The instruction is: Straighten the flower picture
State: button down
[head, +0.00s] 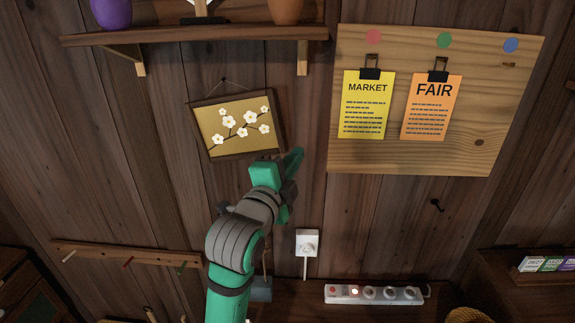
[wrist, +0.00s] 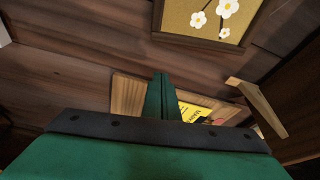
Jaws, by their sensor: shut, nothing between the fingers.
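The flower picture (head: 236,122), white blossoms on gold in a dark frame, hangs by a string from a nail on the plank wall, below the shelf. It is tilted, its left side lower than its right compared with the shelf. The wrist view shows part of it (wrist: 180,20) at the top, its upper part cut off. My gripper (head: 296,158) is shut and empty, just right of the frame's lower right corner. In the wrist view its fingers (wrist: 161,88) are together, apart from the frame in the picture; I cannot tell whether any part of my arm touches it.
A shelf (head: 190,36) with pots and brackets is above. A wooden board (head: 420,155) with a yellow MARKET note (head: 365,115) and an orange FAIR note (head: 431,115) is right. Below are a peg rail (head: 130,254), wall socket (head: 307,243) and power strip (head: 372,294).

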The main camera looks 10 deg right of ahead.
jog(key=x, duration=0.5)
jog(key=shift+d, duration=0.1)
jog(key=shift+w+a+f, duration=0.1)
jog(key=shift+w+a, duration=0.1)
jog(key=shift+a, duration=0.4)
jog(key=shift+w+a+f, duration=0.1)
jog(key=shift+w+a, duration=0.1)
jog(key=shift+a, duration=0.45)
jog(key=shift+w+a+f, duration=0.15)
jog(key=shift+w+a, duration=0.05)
jog(key=shift+a, duration=0.5)
jog(key=shift+f, duration=0.15)
